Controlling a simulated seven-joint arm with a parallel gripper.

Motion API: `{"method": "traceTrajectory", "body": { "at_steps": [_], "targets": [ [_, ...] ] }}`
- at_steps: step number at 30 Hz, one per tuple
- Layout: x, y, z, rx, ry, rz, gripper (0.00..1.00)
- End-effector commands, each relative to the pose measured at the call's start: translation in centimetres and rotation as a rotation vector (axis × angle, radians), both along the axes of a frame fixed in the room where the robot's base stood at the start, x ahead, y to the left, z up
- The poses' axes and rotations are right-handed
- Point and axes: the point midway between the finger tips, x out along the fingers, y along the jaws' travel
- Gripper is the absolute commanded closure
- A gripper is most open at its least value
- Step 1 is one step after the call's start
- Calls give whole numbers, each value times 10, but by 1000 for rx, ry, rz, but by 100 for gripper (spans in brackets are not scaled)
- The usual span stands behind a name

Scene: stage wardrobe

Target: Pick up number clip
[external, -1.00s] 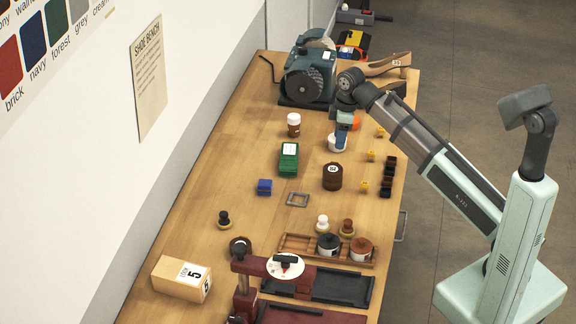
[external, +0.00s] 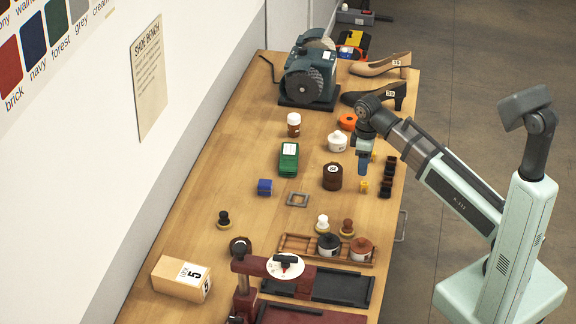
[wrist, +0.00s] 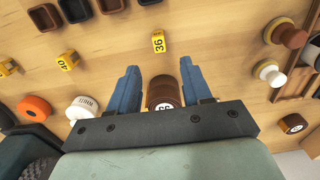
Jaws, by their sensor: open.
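Small yellow number clips stand on the wooden bench. In the wrist view, the clip marked 36 (wrist: 158,42) lies ahead of the fingertips, near the middle. The clip marked 40 (wrist: 68,60) and another clip (wrist: 8,68) are to the left. In the external view, one clip (external: 364,187) shows just below my gripper (external: 362,168); others behind it are partly hidden. My gripper (wrist: 160,72) is open, with blue fingers apart and nothing held. A brown jar (wrist: 163,90) appears between the fingers in the wrist view, below them on the bench.
Several small dark and brown cups (external: 388,176) stand right of the clips, near the bench edge. The brown jar (external: 332,177) and a white pot (external: 337,142) are to the left. An orange ring (external: 347,122) and shoes (external: 375,95) lie farther back. A wooden tray (external: 293,243) is nearer.

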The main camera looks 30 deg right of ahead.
Motion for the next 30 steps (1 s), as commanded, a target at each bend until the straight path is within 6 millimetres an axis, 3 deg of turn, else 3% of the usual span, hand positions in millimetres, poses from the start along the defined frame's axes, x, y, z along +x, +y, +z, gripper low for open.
{"method": "traceTrajectory", "body": {
  "at_steps": [6,17,30],
  "targets": [
    [-1,0,-25,0,1,1,51],
    [0,0,-37,0,0,1,51],
    [0,1,-80,0,1,1,51]
  ]
}}
